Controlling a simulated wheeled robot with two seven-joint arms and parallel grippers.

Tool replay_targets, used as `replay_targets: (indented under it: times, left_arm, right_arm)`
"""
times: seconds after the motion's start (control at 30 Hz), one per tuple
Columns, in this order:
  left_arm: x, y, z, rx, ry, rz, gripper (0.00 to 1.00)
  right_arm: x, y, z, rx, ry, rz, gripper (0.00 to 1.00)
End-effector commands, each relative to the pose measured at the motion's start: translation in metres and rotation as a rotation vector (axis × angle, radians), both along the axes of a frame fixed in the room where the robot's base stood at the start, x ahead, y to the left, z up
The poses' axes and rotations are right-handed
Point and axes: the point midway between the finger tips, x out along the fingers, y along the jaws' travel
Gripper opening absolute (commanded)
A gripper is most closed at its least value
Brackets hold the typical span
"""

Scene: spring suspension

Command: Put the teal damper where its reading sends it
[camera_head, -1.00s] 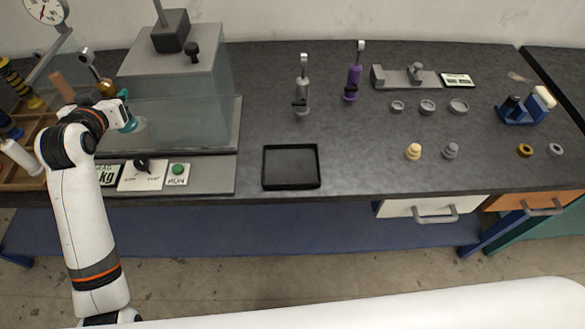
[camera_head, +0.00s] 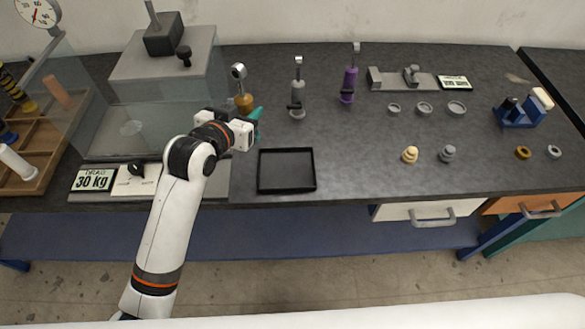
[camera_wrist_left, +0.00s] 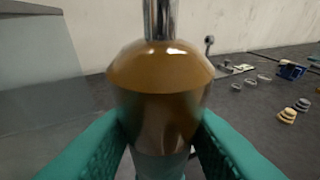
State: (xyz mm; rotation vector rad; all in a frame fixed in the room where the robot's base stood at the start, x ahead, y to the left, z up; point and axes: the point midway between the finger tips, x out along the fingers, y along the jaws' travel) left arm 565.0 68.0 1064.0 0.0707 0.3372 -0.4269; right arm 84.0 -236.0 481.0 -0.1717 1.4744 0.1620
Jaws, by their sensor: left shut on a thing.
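My left gripper (camera_head: 254,122) is shut on a damper (camera_head: 243,102) and holds it upright to the right of the glass-walled tester (camera_head: 140,120). The damper has an amber upper part and a silver rod with an eye on top. In the left wrist view the damper's amber part (camera_wrist_left: 162,85) is between my teal finger pads; the part below looks grey-teal and is mostly hidden. My right gripper is not in view.
A black tray (camera_head: 286,188) lies empty in front. A grey damper (camera_head: 298,95) and a purple damper (camera_head: 348,85) stand behind. A wooden compartment tray (camera_head: 50,165) is at left. Rings (camera_head: 424,109), a blue stand (camera_head: 520,115) and a white drawer (camera_head: 395,212) are at right.

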Motion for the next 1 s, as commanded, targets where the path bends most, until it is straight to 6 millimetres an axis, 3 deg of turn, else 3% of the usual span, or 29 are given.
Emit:
replay_targets:
  times: [0.1, 0.3, 0.6, 1.0]
  left_arm:
    - [-0.008, -0.034, -0.006, 0.001, 0.0, -0.076, 0.0]
    - [-0.018, -0.065, -0.014, 0.005, 0.003, -0.148, 0.0]
    - [-0.021, -0.07, -0.062, 0.006, 0.008, -0.158, 0.0]
    - [-0.02, -0.069, -0.108, 0.007, 0.006, -0.159, 0.0]
  right_arm:
    - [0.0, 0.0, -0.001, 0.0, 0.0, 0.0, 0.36]
    - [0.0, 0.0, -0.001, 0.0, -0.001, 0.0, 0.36]
    - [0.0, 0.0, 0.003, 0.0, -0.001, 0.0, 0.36]
    - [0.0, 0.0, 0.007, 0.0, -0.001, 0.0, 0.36]
